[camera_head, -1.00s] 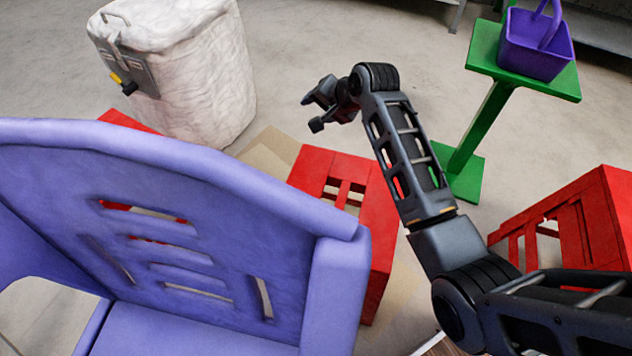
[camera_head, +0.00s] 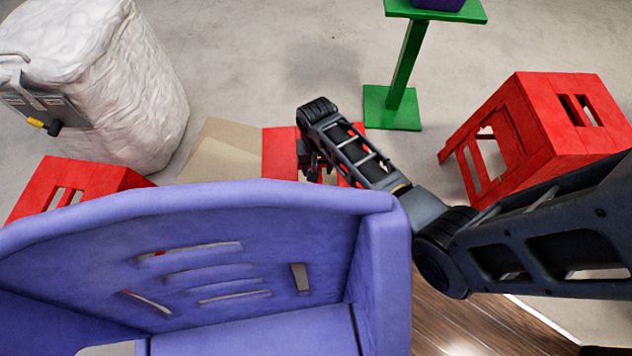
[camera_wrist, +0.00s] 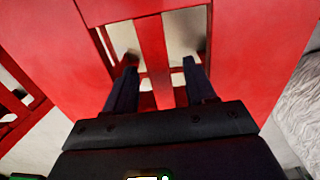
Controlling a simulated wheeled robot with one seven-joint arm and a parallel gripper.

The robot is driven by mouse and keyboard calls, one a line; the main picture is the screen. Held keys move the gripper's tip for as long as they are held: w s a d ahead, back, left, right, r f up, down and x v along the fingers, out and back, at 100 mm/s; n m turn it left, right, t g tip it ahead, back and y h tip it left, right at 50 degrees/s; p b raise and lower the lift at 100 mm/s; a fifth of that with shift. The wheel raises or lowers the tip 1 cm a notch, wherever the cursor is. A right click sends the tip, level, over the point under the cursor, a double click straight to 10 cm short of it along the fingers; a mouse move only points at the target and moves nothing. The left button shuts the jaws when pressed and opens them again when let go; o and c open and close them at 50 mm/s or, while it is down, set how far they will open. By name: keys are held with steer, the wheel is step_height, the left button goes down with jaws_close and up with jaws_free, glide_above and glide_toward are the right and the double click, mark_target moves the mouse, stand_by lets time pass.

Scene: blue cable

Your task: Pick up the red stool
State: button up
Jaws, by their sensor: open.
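A red stool (camera_head: 278,150) with slots in its seat stands in the middle, behind the purple chair, which hides its lower part in the head view. My gripper (camera_head: 314,170) is low over this stool. In the wrist view the stool's red seat (camera_wrist: 245,45) fills most of the picture. My gripper (camera_wrist: 159,66) is open there, with one finger on each side of the central slat (camera_wrist: 152,45), over the two slots. I cannot tell how deep the fingertips reach. A second red stool (camera_head: 545,110) stands at the right, and a third (camera_head: 85,178) at the left.
A purple chair (camera_head: 230,210) fills the near left and centre. A white padded bin (camera_head: 120,90) stands at the upper left. A green stand (camera_head: 405,60) holds a purple container (camera_head: 438,4) at the top. Pale floor beyond the middle stool is clear.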

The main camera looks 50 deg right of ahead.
step_height(320, 180, down, 2)
steer(key=shift+f, duration=0.2)
steer(key=shift+c, duration=0.4)
jaws_close()
stand_by(0.9)
steer(key=shift+r, duration=0.1)
